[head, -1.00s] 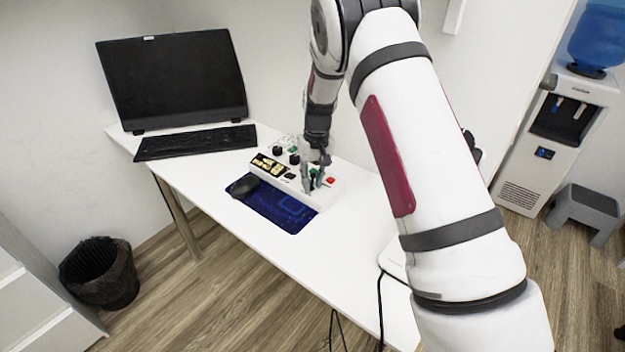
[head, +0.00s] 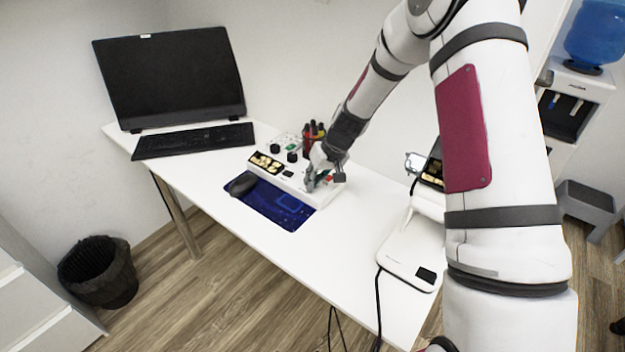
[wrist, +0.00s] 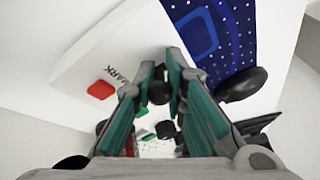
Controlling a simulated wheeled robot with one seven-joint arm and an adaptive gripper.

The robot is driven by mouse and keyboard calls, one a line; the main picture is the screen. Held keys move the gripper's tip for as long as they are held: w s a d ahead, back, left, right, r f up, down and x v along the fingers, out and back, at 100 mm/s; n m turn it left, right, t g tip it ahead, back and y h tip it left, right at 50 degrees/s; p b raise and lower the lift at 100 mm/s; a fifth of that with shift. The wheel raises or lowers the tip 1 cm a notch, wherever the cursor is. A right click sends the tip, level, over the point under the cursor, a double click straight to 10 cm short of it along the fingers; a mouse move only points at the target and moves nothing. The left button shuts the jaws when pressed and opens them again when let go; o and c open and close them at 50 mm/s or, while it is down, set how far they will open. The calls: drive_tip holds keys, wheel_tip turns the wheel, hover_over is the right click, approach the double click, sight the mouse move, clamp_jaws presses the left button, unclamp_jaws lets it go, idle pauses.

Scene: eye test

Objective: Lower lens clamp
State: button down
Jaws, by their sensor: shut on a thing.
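A white control box (head: 295,183) with black knobs and a gold-and-black display stands on the desk. My gripper (head: 316,182), with green inner pads, is at the box's right end. In the wrist view my gripper (wrist: 160,76) has its fingertips closed around a small black round knob (wrist: 159,92). A red button (wrist: 101,89) and the word MARK show on the box beside the fingers. What the knob is mounted on is largely hidden by the fingers. I cannot tell for sure whether this knob belongs to the lens clamp.
A blue mat (head: 283,211) with a black mouse (head: 242,185) lies before the box. A pen cup (head: 312,133) stands behind it. A white instrument (head: 409,262) is at right. A monitor (head: 170,78) and keyboard (head: 194,141) are at left. The desk front is clear.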

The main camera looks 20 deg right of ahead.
sight(318, 176)
drive_tip(key=shift+s+d, duration=0.1)
idle(0.4)
drive_tip(key=c, duration=1.7)
unclamp_jaws()
drive_tip(key=v, duration=0.6)
drive_tip(key=shift+s+d+r, duration=0.1)
drive_tip(key=shift+d+r, duration=0.05)
drive_tip(key=shift+v, duration=0.8)
